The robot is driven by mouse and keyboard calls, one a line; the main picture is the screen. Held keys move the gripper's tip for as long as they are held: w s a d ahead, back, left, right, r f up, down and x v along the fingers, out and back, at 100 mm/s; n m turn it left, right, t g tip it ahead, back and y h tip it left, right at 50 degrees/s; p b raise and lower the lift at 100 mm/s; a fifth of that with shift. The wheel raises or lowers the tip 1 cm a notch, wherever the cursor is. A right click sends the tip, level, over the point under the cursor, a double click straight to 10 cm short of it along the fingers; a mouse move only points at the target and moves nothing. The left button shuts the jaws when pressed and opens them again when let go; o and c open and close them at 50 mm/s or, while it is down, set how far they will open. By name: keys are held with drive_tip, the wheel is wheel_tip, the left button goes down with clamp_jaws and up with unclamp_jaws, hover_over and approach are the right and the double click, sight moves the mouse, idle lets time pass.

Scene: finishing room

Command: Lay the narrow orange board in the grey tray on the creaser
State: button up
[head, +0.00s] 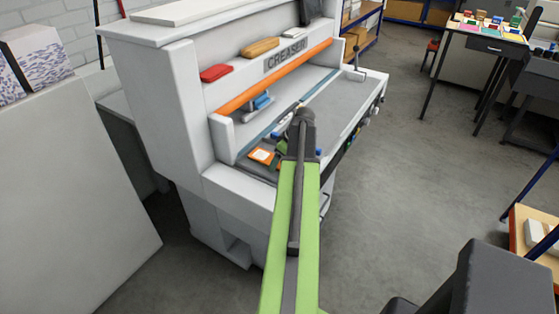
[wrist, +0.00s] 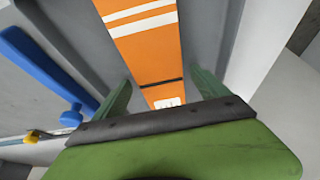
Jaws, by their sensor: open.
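The orange board (wrist: 150,50) with white stripes, a black line and a white label shows in the wrist view. It runs from the top edge down between my gripper's fingers, over a grey surface with raised sides (wrist: 210,30) that looks like the grey tray. I cannot tell whether it touches that surface. My gripper (wrist: 160,82) is open, with a green finger on each side of the board's near end and gaps beside it. In the head view a small orange patch (head: 262,155) shows on the creaser (head: 180,110) beside my gripper (head: 283,150); my arm hides part of this area.
A blue handle-like part (wrist: 45,70) lies left of the board. An orange bar (head: 275,78) crosses the creaser's front, below a ledge with a red item (head: 216,72) and a yellow-orange item (head: 261,47). A table (head: 490,40) with small items stands far right. Floor is clear between.

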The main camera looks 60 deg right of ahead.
drive_tip(key=shift+r+p, duration=0.3)
drive_tip(key=p+v, duration=1.1)
drive_tip(key=v, duration=0.1)
drive_tip(key=shift+f, duration=0.1)
